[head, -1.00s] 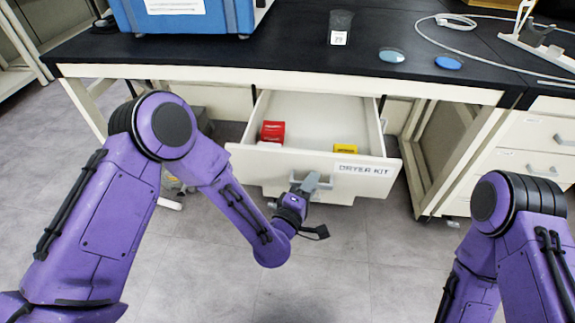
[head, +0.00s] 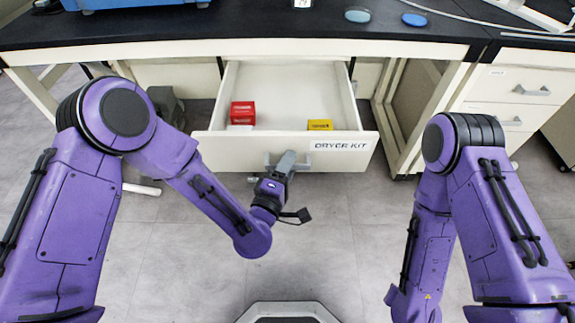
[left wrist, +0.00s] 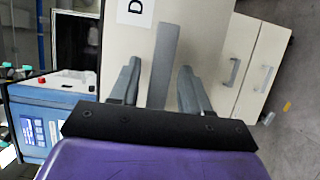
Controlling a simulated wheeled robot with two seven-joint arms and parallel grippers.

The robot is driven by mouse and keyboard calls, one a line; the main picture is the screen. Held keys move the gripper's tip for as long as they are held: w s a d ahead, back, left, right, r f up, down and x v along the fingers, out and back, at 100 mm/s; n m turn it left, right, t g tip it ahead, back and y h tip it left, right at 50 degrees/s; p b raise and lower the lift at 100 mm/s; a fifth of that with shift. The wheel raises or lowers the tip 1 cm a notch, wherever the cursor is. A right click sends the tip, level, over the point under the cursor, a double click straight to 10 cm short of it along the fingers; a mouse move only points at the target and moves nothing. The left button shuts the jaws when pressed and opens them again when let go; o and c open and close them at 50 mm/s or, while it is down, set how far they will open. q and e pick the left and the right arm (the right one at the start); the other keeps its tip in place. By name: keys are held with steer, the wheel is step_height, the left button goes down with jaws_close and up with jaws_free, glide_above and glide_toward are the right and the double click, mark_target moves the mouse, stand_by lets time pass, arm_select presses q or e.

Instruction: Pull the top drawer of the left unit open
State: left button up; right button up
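The top drawer (head: 225,155) under the left part of the bench is pulled well out. Its front carries a "DRYER KIT" label (head: 339,146). My left gripper (head: 286,164) is at the drawer's grey handle (head: 304,166). In the left wrist view the handle bar (left wrist: 164,45) stands between the two fingers (left wrist: 158,75), which straddle it with a visible gap on the left side; the gripper looks open around it. Contact on the right finger is unclear. My right arm hangs at the right of the head view, with its gripper out of view.
White drawers (head: 515,90) stand at the right. A blue-and-white machine (left wrist: 60,115) shows in the left wrist view. The floor before the drawer is clear.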

arm_select(q)
steer(key=b+v, duration=0.1)
steer(key=v, duration=0.9)
steer(key=shift+s+a, duration=0.15)
steer(key=shift+s, duration=0.1)
